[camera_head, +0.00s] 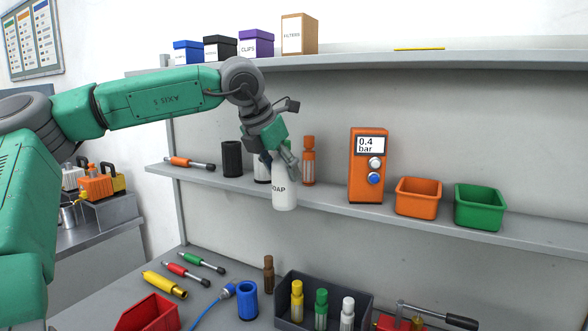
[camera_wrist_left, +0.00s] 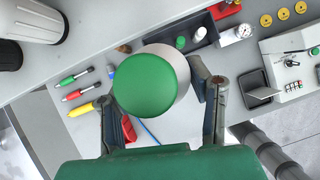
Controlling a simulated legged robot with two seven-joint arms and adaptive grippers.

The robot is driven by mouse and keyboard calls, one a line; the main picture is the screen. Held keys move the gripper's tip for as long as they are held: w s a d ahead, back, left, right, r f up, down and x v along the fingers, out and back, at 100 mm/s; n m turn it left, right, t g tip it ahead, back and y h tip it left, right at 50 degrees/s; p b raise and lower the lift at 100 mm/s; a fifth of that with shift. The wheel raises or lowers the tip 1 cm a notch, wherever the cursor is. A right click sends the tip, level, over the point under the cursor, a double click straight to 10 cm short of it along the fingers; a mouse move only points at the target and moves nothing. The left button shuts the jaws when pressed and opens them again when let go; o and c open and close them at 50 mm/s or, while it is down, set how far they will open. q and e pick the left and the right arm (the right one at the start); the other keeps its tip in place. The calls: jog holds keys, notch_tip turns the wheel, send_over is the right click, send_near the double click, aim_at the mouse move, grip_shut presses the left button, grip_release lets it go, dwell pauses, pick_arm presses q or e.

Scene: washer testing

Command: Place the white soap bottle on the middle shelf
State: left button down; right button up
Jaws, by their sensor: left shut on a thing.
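The white soap bottle (camera_head: 284,194) is upright at the middle shelf (camera_head: 335,207). It has a white body with dark lettering and overlaps the shelf's front edge in the head view. My left gripper (camera_head: 287,163) is shut on the bottle near its top, pointing down. In the left wrist view the bottle's round green top (camera_wrist_left: 145,85) lies between the two fingers and hides much of what is below. I cannot tell whether the bottle's base touches the shelf. My right gripper is not in view.
On the middle shelf stand a black cylinder (camera_head: 232,158), an orange bottle (camera_head: 309,162), an orange gauge box (camera_head: 368,165), an orange bin (camera_head: 418,197) and a green bin (camera_head: 480,207). A dark crate (camera_head: 365,283) with bottles is below. Shelf space shows between the orange bottle and gauge box.

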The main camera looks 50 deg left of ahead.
pick_arm(q)
jog(key=s+b, duration=0.1)
jog(key=s, duration=0.4)
jog(key=w+d+n+b, duration=0.1)
jog(key=d+n+b, duration=0.1)
jog(key=d+b, duration=0.35)
jog(key=shift+y, duration=0.3)
jog(key=w+a+p, duration=0.1)
jog(key=w, duration=0.3)
jog(key=w+p, duration=0.1)
jog(key=w, duration=0.4)
jog(key=w+a+p, duration=0.1)
jog(key=w+p, duration=0.1)
jog(key=w, duration=0.2)
jog(key=shift+w+a+r, duration=0.1)
jog(key=shift+w+a, duration=0.05)
jog(key=shift+a, duration=0.2)
jog(key=shift+w, duration=0.35)
jog(key=w, duration=0.1)
jog(key=w+p, duration=0.1)
jog(key=w, duration=0.1)
jog(key=shift+w+a, duration=0.1)
jog(key=shift+a, duration=0.25)
jog(key=shift+a+f, duration=0.15)
jog(key=shift+f, duration=0.2)
jog(key=shift+a, duration=0.1)
jog(key=c, duration=1.1)
grip_release()
jog(key=shift+s, duration=0.2)
jog(key=shift+o, duration=0.2)
